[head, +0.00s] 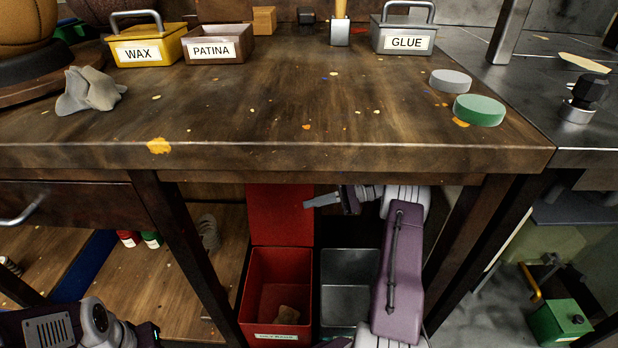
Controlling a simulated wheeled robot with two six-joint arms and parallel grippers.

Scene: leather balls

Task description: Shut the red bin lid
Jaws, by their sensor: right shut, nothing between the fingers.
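The red bin (256,293) stands under the workbench, with a label on its front and a crumpled tan piece (287,314) inside. Its red lid (280,214) is open and stands upright at the back of the bin. My right gripper (308,203) is shut and empty. It points left, under the bench edge, by the right edge of the raised lid; I cannot tell whether it touches the lid. My left arm shows at the lower left, and its gripper is not in view.
A grey open bin (346,287) stands right of the red bin, partly behind my right arm. The workbench (250,120) overhangs both bins, and its dark leg (195,245) stands to their left. A green box (561,321) sits at the lower right.

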